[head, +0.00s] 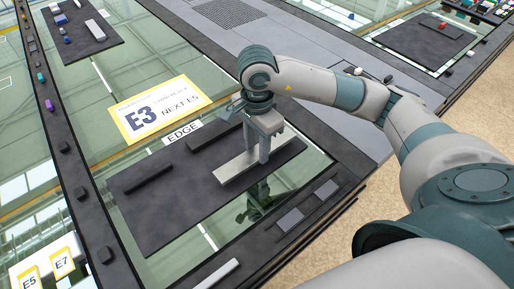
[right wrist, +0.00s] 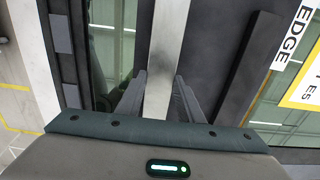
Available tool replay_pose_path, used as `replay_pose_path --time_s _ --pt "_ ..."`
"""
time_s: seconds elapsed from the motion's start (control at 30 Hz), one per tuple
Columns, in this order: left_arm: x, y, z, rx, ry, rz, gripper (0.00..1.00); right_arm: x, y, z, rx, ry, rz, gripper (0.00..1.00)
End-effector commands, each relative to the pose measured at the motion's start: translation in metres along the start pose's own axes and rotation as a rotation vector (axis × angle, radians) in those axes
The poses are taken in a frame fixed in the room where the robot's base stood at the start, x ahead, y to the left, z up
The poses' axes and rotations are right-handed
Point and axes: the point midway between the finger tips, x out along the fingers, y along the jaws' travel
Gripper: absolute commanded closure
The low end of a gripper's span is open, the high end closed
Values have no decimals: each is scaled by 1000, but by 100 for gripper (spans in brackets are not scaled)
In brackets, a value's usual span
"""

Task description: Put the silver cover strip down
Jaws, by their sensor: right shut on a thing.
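The silver cover strip (head: 232,172) is a long, flat, pale bar over the right part of the dark mat (head: 165,225). My right gripper (head: 264,158) points down and is shut on the strip near its middle. In the right wrist view the strip (right wrist: 169,40) runs between the two fingers of my right gripper (right wrist: 158,98). The strip looks level and low over the mat; I cannot tell whether it touches it. My left gripper is out of view.
A dark bar (head: 148,180) lies on the mat's left part, and another (head: 214,137) near the "EDGE" label (head: 183,131). An "E3" sign (head: 155,108) lies on the glass behind. Another pale strip (head: 218,273) lies on the front frame. The mat's front middle is bare.

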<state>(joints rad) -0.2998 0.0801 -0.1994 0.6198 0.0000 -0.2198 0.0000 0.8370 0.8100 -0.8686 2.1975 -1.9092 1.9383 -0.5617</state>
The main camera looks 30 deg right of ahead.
Motion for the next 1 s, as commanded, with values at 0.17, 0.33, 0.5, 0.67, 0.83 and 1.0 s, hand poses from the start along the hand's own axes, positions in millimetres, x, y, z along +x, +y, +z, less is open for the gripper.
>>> replay_pose_path --time_s 0.17,0.33,0.5,0.67,0.83,1.0 --pt "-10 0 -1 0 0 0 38 14 0 0 1 0 1 100" --pt "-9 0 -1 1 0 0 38 17 0 0 0 1 -1 100" --pt "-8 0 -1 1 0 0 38 18 0 0 0 0 -1 100" --pt "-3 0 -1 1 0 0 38 21 0 0 0 0 -1 100" --pt "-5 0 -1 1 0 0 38 20 0 0 0 0 0 48" --pt "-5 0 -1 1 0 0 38 20 0 0 0 0 0 48"
